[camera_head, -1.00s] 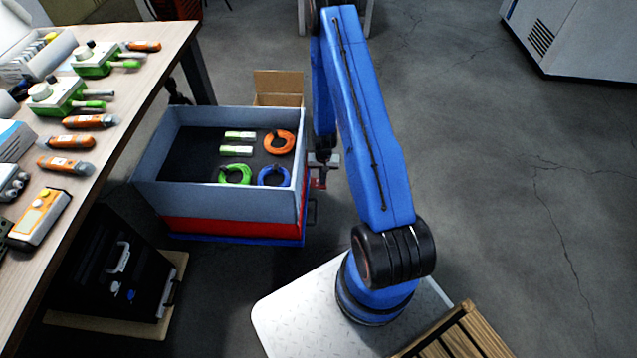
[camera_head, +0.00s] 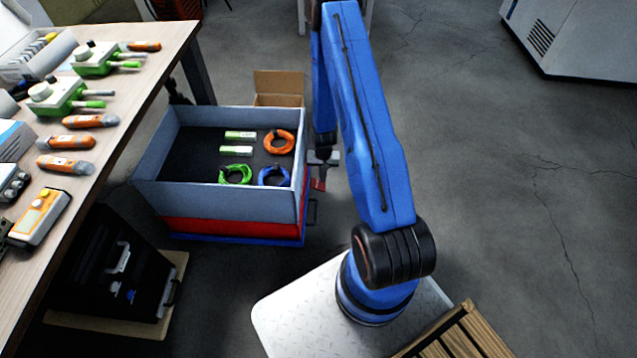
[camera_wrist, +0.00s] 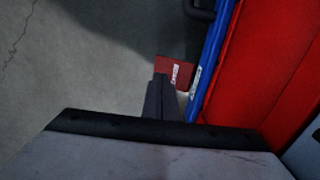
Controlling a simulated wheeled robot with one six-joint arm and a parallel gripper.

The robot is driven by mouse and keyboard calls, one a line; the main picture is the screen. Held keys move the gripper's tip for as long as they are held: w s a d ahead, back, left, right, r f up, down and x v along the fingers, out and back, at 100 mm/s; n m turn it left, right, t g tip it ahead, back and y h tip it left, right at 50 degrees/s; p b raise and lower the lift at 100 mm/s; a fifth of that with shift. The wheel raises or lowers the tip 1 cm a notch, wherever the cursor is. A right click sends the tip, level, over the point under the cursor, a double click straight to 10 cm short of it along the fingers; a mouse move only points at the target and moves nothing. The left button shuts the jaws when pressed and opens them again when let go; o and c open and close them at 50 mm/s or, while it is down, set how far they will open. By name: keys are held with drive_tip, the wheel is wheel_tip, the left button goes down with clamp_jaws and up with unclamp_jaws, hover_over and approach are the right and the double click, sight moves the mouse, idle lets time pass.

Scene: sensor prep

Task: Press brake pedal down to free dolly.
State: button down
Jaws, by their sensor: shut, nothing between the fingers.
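The brake pedal (camera_wrist: 175,71) is a small red plate with a white label, jutting out from the side of the blue dolly (camera_wrist: 211,62). It also shows in the head view (camera_head: 318,184), small and partly hidden near my gripper. My gripper (camera_wrist: 161,79) is shut and empty, with its fingertips overlapping the pedal's near left edge in the wrist view. I cannot tell whether they touch it. In the head view my gripper (camera_head: 322,161) is at the dolly's right side. The dolly carries a red and grey crate (camera_head: 225,196).
The crate holds orange, green and blue cable coils and two small pale green-white items. A workbench (camera_head: 100,160) with instruments stands at left, with a black case (camera_head: 100,270) below it. A cardboard box (camera_head: 278,88) sits behind the crate.

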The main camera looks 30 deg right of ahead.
sight(323, 186)
drive_tip(key=shift+r, duration=2.8)
